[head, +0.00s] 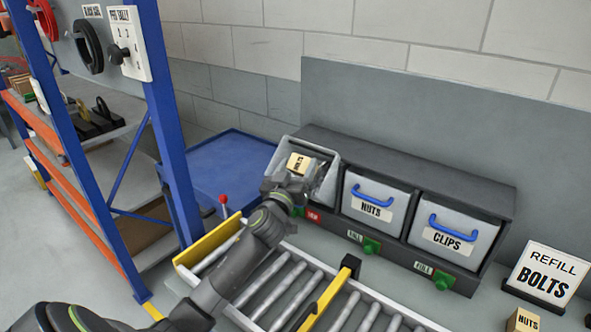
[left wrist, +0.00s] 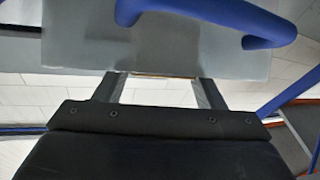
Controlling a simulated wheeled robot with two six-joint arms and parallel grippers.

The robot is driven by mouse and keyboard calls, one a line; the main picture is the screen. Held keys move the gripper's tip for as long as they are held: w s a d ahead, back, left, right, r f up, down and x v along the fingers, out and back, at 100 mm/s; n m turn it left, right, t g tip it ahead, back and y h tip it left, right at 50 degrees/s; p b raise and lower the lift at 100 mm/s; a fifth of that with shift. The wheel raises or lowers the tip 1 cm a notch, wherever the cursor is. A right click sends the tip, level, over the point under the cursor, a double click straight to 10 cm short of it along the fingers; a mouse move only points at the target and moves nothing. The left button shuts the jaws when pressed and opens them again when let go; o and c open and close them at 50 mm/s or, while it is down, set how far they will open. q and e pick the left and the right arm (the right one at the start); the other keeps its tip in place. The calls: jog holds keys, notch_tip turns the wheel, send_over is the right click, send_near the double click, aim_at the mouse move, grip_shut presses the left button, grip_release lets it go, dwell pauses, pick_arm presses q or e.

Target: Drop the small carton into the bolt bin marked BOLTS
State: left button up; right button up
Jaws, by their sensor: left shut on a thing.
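The small carton (head: 299,162), tan with a BOLTS label, is at the opening of the left bin in the head view. My left gripper (head: 297,177) is shut on it. The left bin (head: 324,153) is grey and tilted open; my gripper and wrist cover its front, so its label cannot be read. In the left wrist view, a grey panel with a blue handle (left wrist: 240,20) hides the fingertips of my left gripper (left wrist: 160,88). Only a thin brown strip, probably the carton, shows between the fingers. I cannot tell whether the carton touches the bin. My right gripper is not in view.
The NUTS bin (head: 374,200) and CLIPS bin (head: 452,232) are closed, with green FULL tags below. A REFILL BOLTS sign (head: 544,275) and a NUTS carton (head: 523,321) stand at right. A roller conveyor (head: 290,287) lies in front; a blue-posted rack (head: 172,130) stands left.

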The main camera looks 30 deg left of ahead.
pick_arm(q)
jog(key=shift+r, duration=0.1)
jog(key=o, duration=1.2)
jog(key=shift+s, duration=0.1)
jog(key=shift+b+v, duration=2.1)
jog(key=shift+v, duration=6.55)
